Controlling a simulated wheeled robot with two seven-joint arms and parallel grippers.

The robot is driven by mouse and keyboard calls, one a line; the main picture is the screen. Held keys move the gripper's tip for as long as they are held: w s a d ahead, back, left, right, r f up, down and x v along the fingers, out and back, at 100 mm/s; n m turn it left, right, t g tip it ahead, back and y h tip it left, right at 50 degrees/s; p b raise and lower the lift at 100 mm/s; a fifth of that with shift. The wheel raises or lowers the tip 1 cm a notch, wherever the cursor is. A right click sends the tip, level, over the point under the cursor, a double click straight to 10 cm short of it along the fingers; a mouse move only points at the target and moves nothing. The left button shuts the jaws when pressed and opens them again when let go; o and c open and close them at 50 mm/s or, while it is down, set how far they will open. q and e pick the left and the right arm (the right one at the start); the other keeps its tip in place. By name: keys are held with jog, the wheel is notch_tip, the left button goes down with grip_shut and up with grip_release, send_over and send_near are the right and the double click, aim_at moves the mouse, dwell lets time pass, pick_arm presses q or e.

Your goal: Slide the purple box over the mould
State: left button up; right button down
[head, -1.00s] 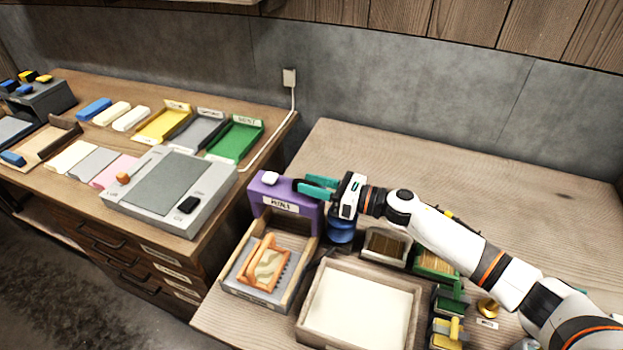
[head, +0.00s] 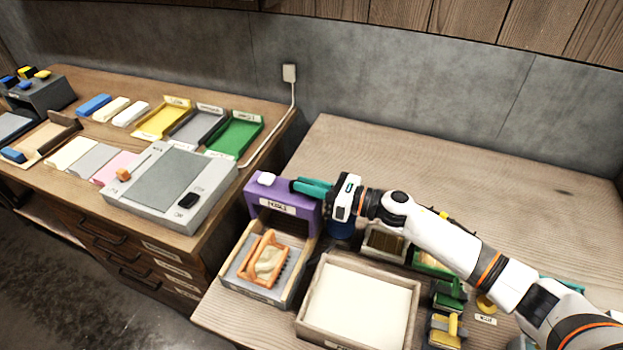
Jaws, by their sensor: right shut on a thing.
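The purple box (head: 257,193) stands upright at the back end of a tray on the right-hand table. It has a white label and a dark opening low on its front. The orange-brown mould (head: 264,260) lies in the grey-floored tray (head: 250,291), in front of the box and apart from it. My right gripper (head: 305,187) comes in from the right, its teal fingers shut on the upper right part of the purple box. The fingertips are partly hard to make out against the box. My left gripper is not in view.
A wooden frame with a white bed (head: 359,302) sits right of the mould's tray. Small bins and green and yellow tools crowd its right side. A grey device (head: 168,187) and coloured trays fill the left table. The right table's back is clear.

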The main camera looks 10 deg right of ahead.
jog(key=s+a+p, duration=0.2)
jog(key=s+a, duration=0.5)
jog(key=s, duration=0.4)
jog(key=shift+a+f, duration=0.15)
jog(key=shift+a, duration=0.05)
jog(key=c, duration=1.7)
grip_release()
jog(key=shift+o, duration=1.1)
jog(key=shift+s, duration=0.1)
jog(key=shift+a, duration=0.1)
